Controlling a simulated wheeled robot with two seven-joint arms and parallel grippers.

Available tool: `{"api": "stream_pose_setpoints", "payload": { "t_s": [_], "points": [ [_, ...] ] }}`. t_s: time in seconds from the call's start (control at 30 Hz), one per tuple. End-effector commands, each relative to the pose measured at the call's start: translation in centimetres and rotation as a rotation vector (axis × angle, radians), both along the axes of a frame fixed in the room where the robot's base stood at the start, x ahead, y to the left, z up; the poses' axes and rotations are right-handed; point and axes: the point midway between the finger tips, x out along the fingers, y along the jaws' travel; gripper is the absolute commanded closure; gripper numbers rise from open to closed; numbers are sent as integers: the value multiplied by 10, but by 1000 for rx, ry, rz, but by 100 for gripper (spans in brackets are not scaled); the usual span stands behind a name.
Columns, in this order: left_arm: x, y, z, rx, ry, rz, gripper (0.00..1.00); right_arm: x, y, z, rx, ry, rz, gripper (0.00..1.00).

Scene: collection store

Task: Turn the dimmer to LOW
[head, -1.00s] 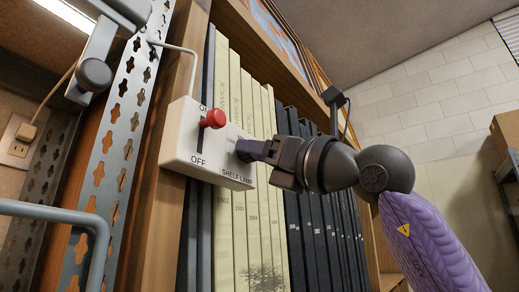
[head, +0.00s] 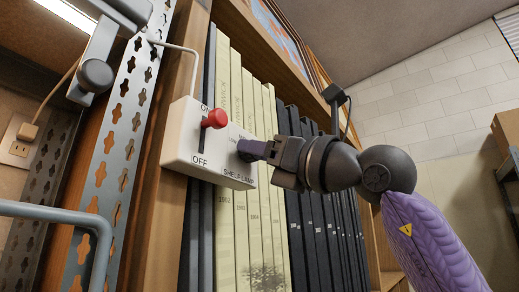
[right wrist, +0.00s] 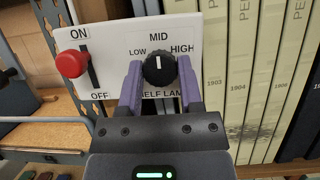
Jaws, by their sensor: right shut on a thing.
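The dimmer is a black round knob (right wrist: 159,68) on the white shelf lamp box (right wrist: 120,40). LOW is printed at its left, MID above and HIGH at its right. Its white pointer line stands about upright, toward MID. My right gripper (right wrist: 159,80) has its purple fingers on either side of the knob and is shut on it. My left gripper is in neither view.
A red ON/OFF switch knob (head: 215,118) sticks out left of the dimmer, near the ON end of its slot. Pale binders (head: 240,225) and dark binders (head: 310,225) stand behind the box. A perforated metal upright (head: 115,150) and a grey tube (head: 60,211) are at left.

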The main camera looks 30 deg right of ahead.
Motion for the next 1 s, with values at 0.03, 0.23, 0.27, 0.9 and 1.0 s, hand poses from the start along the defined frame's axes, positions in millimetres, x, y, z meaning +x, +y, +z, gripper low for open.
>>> {"api": "stream_pose_setpoints", "payload": {
  "t_s": [0.03,0.23,0.27,0.9,1.0],
  "points": [
    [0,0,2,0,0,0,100,0,-1,1,-8,-5,-1,100],
    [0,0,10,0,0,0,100,0,-1,3,-90,-39,0,100],
    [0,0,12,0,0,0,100,0,-1,3,-110,-46,1,100],
    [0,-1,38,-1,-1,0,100,0,-2,2,-635,-267,2,100],
    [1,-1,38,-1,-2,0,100,0,-2,2,-702,-295,2,100]
  ]
}}
